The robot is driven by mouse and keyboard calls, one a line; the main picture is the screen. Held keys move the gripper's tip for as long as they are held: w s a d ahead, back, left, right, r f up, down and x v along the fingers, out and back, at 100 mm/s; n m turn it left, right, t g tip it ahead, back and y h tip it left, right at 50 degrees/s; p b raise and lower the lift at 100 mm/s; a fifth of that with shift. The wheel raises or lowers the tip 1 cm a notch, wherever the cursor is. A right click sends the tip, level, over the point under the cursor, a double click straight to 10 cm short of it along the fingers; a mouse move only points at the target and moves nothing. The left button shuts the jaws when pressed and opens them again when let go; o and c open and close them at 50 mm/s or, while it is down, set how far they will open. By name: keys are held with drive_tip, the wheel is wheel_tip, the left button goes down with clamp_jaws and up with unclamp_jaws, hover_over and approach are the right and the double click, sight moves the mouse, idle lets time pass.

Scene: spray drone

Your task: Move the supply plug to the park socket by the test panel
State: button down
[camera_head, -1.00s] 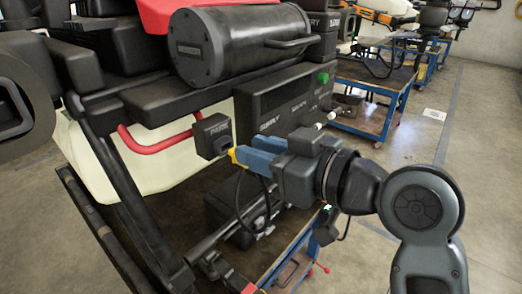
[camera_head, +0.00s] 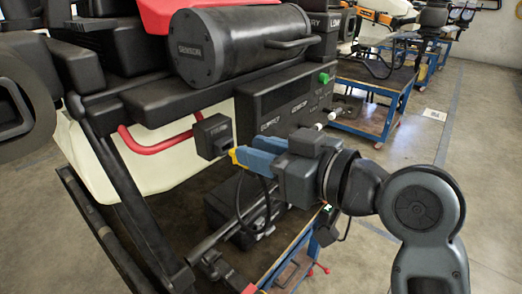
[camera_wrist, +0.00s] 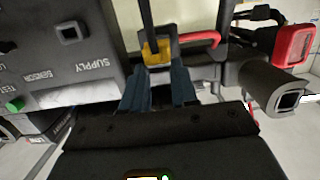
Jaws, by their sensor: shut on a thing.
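The yellow supply plug (camera_head: 241,156) is held between the blue fingers of my gripper (camera_head: 252,160); its dark cable hangs below. In the wrist view the plug (camera_wrist: 157,50) sits between the fingertips (camera_wrist: 157,75). The park socket, a small black box (camera_head: 213,136), is on the red tube left of the test panel (camera_head: 285,105). The plug's tip is beside the box's lower right edge; I cannot tell whether they touch. The panel's socket marked SUPPLY (camera_wrist: 72,32) shows empty in the wrist view.
A large black cylinder (camera_head: 240,45) lies above the panel. The red tube (camera_head: 155,146) and a black leg (camera_head: 125,195) are left of the plug. A black case (camera_head: 245,215) and a blue-framed cart (camera_head: 285,265) are below. Open floor lies to the right.

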drive_tip(key=shift+x, duration=1.25)
drive_tip(key=c, duration=0.8)
unclamp_jaws()
drive_tip(key=shift+r, duration=0.2)
drive_tip(key=shift+b+v, duration=0.7)
drive_tip(key=shift+v, duration=3.2)
